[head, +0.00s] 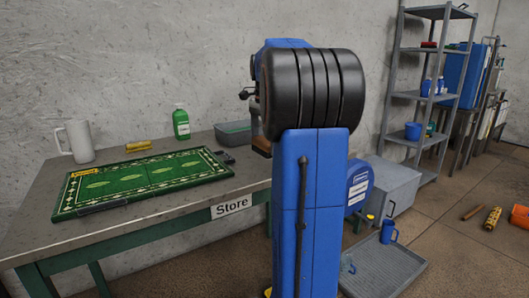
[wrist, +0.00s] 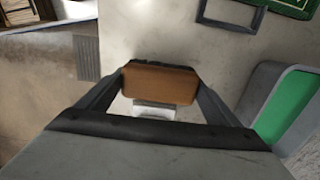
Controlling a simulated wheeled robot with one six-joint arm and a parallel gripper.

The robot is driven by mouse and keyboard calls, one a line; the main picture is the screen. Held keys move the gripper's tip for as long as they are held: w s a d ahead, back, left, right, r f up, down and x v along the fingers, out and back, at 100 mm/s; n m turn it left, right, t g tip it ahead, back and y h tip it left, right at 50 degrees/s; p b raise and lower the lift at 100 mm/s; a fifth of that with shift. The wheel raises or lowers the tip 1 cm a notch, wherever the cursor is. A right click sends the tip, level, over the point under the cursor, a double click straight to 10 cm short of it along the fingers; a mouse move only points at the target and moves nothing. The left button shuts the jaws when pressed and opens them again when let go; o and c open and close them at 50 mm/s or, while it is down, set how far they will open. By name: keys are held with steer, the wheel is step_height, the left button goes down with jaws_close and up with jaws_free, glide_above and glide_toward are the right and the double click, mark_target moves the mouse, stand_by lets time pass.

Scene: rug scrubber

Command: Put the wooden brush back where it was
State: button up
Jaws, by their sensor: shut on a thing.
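The wooden brush (wrist: 160,84) is a brown block with dark bristles along its far edge, seen in the wrist view. My gripper (wrist: 158,88) is shut on it, one finger at each end. In the head view the brush (head: 262,145) shows only in part, at the right end of the bench, mostly hidden behind my blue arm. Whether it touches the bench top cannot be told. The bench (head: 130,216) carries a "Store" label on its front edge.
A green patterned rug (head: 150,180) lies on the bench. A grey tub with green inside (head: 234,132) stands close by, also at right in the wrist view (wrist: 282,108). A green bottle (head: 181,124), yellow item (head: 138,146) and white mug (head: 76,141) stand behind the rug.

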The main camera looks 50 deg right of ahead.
steer(key=shift+f, duration=1.7)
steer(key=o, duration=1.1)
steer(key=shift+f, duration=0.15)
step_height(320, 180, up, 12)
steer(key=shift+r, duration=0.15)
